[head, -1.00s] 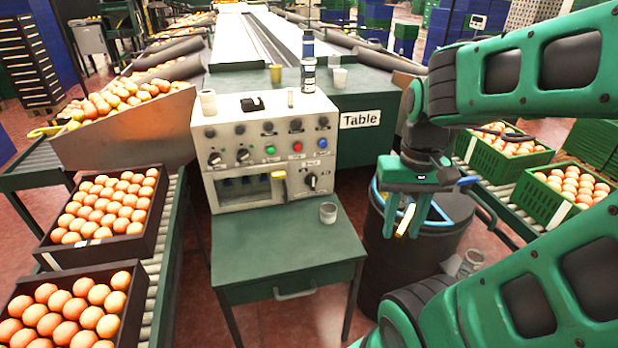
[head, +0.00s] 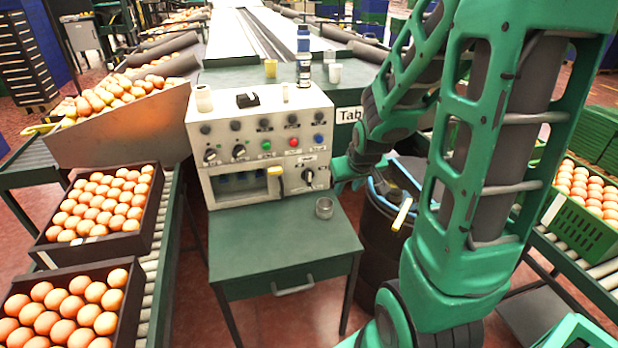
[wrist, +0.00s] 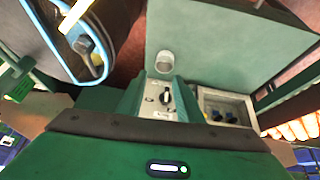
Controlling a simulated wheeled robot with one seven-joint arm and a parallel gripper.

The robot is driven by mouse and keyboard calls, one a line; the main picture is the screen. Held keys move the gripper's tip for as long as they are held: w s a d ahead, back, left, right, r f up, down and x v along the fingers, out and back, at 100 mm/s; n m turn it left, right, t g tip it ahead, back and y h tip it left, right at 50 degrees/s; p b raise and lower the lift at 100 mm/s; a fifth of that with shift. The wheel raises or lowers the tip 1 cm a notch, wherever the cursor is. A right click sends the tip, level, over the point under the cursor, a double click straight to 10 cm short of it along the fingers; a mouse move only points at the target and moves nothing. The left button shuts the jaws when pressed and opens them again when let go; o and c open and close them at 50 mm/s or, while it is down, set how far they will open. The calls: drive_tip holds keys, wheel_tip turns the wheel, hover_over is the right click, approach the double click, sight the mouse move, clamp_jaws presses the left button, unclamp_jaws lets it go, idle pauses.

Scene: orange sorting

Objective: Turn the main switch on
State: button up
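The main switch is a black rotary knob (head: 308,175) at the lower right of the white control panel (head: 222,135). In the wrist view the knob (wrist: 165,97) appears between my two green fingers. My gripper (head: 343,172) is just right of the panel at the knob's height, partly hidden behind my arm. In the wrist view my gripper (wrist: 160,80) is open and empty, with its fingers spread on either side of the knob. I see no contact with the knob; the remaining gap is hard to judge.
Crates of oranges (head: 100,205) line the left conveyor. Cups and a bottle (head: 303,65) stand behind and on the panel.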

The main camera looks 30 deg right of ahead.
sight(310, 175)
drive_tip(key=w+d+f+t, duration=0.1)
drive_tip(key=w+f, duration=0.3)
drive_tip(key=w, duration=0.4)
drive_tip(key=w+d+f+t+h, duration=0.1)
drive_tip(key=w+f+t, duration=0.3)
drive_tip(key=w, duration=0.4)
drive_tip(key=w+d+f+t, duration=0.1)
drive_tip(key=w+f, duration=0.3)
drive_tip(key=w, duration=0.4)
drive_tip(key=shift+w+f+t+h, duration=0.15)
drive_tip(key=shift+f+t+h, duration=0.2)
drive_tip(key=shift+t, duration=0.45)
